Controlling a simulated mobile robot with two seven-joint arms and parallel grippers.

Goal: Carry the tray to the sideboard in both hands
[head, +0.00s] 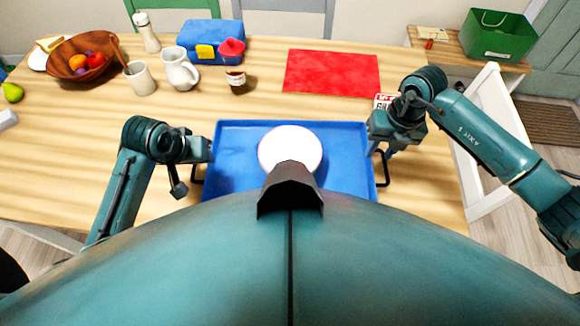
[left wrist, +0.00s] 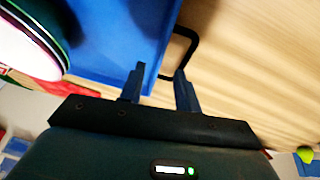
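The blue tray (head: 225,135) lies on the wooden table in front of me, with a round white dish (head: 290,148) on it. It has a black handle at the left (head: 197,176) and one at the right (head: 384,170). My left gripper (head: 205,157) is at the left handle. In the left wrist view its two fingers (left wrist: 160,88) are apart, with the handle (left wrist: 187,45) close by their tips. My right gripper (head: 381,150) is just above the right handle, its fingers seemingly apart. The low wooden sideboard (head: 455,48) stands at the upper right.
A green crate (head: 498,38) and small items stand on the sideboard. On the table (head: 60,160) are a red mat (head: 332,72), a jar (head: 236,82), a white jug (head: 180,69), a mug (head: 140,78), a fruit bowl (head: 72,50) and a blue box (head: 205,38). A white chair (head: 492,110) stands at the table's right end.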

